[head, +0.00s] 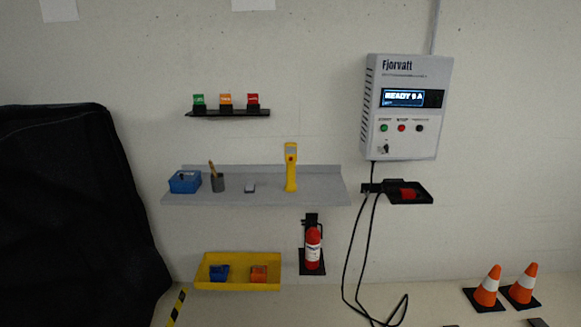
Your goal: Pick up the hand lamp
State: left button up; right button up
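A slim yellow upright device that looks like the hand lamp (291,170) stands on the right half of the grey wall shelf (325,190). It has a wider head with a small dark patch at its top. Neither of my grippers shows in the head view. Nothing touches the lamp, and no object blocks the view of it.
A red extinguisher (313,249) hangs below. A wall box (406,110) with hanging cables (352,245) is at right; a black-covered cart (75,210) at left.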

aim_at(290, 148)
jog(key=i, duration=1.55)
